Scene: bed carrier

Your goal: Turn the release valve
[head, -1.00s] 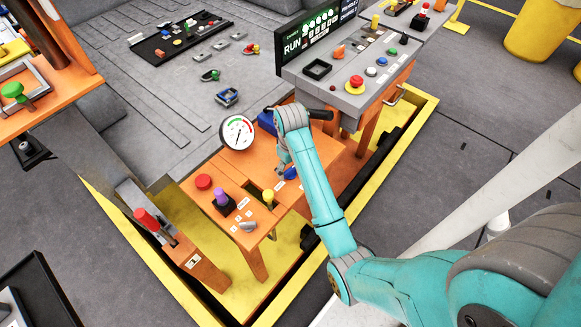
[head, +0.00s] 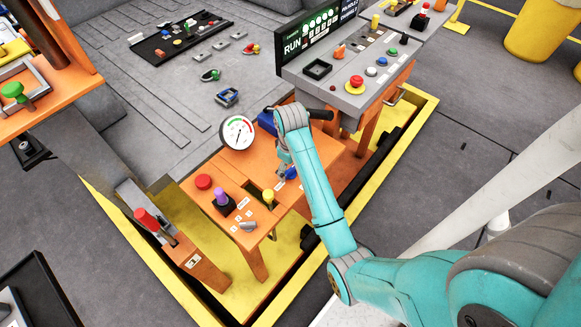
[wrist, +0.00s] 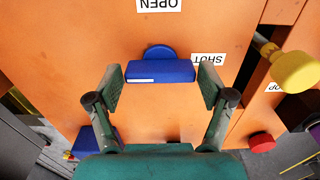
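The release valve is a blue bar handle on a round blue base (wrist: 160,71), set in an orange panel. In the wrist view its bar lies level, with the label SHUT (wrist: 208,59) by its right end and the label OPEN (wrist: 158,5) above. My gripper (wrist: 160,87) is open, with one finger at each end of the bar; thin gaps seem to remain, and I cannot tell whether either finger touches. In the head view a bit of the blue valve (head: 291,173) shows beside my gripper (head: 284,165), which hides most of it.
On the same orange table (head: 262,163) are a gauge (head: 238,132), a red button (head: 204,181), a purple-topped joystick (head: 222,197) and a yellow knob (head: 268,196). A blue block (head: 267,122) stands behind my arm. A grey console (head: 353,68) stands to the right.

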